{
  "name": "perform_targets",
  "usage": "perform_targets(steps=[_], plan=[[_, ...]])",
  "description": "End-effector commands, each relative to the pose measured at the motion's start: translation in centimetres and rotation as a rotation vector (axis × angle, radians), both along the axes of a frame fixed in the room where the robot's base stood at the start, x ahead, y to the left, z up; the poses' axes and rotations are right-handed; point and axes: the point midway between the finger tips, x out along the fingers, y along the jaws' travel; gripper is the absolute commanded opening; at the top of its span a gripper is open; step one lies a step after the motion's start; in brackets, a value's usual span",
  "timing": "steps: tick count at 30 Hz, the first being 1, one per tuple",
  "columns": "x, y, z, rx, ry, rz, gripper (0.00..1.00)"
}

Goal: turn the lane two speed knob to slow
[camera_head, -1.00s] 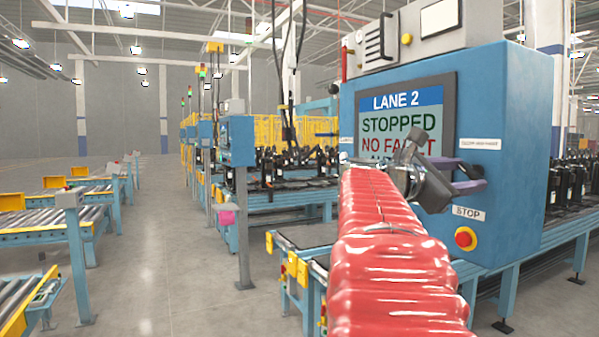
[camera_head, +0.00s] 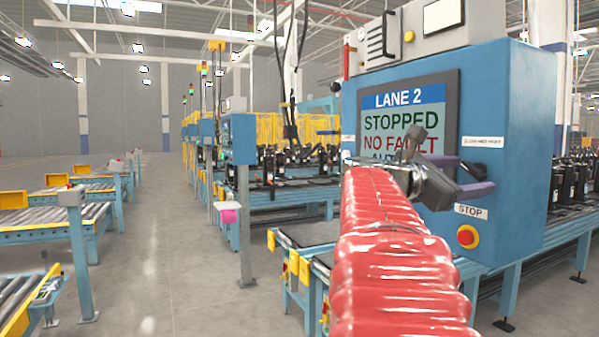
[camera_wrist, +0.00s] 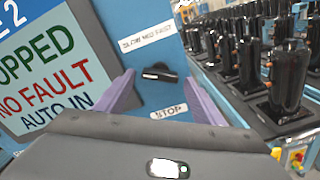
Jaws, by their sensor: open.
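The lane two speed knob (camera_wrist: 166,75) is a black bar knob on the blue panel, under the "SLOW MED FAST" label (camera_wrist: 145,37). A pale mark shows toward its left end in the wrist view; I cannot tell the setting. My gripper (camera_wrist: 158,82) is open, with one purple finger on each side of the knob in that view. I cannot tell whether either finger touches it. In the head view the knob (camera_head: 472,170) shows dark beside a purple finger. The lane 2 screen (camera_head: 402,118) reads "STOPPED" and "NO FAULT".
A red stop button (camera_head: 467,237) on a yellow base sits below the gripper, under its "STOP" label (camera_head: 470,211). The blue control cabinet (camera_head: 525,130) stands over a conveyor with black compressors (camera_wrist: 288,65). The aisle floor (camera_head: 180,260) to the left is clear.

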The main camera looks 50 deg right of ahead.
Motion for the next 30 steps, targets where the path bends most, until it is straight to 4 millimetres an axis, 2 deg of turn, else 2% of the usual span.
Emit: perform_targets(steps=[11,30], plan=[[0.3,0.6,0.2,-0.004,0.000,0.003,0.62],[3.5,7.9,0.1,-0.003,-0.001,0.004,0.62]])
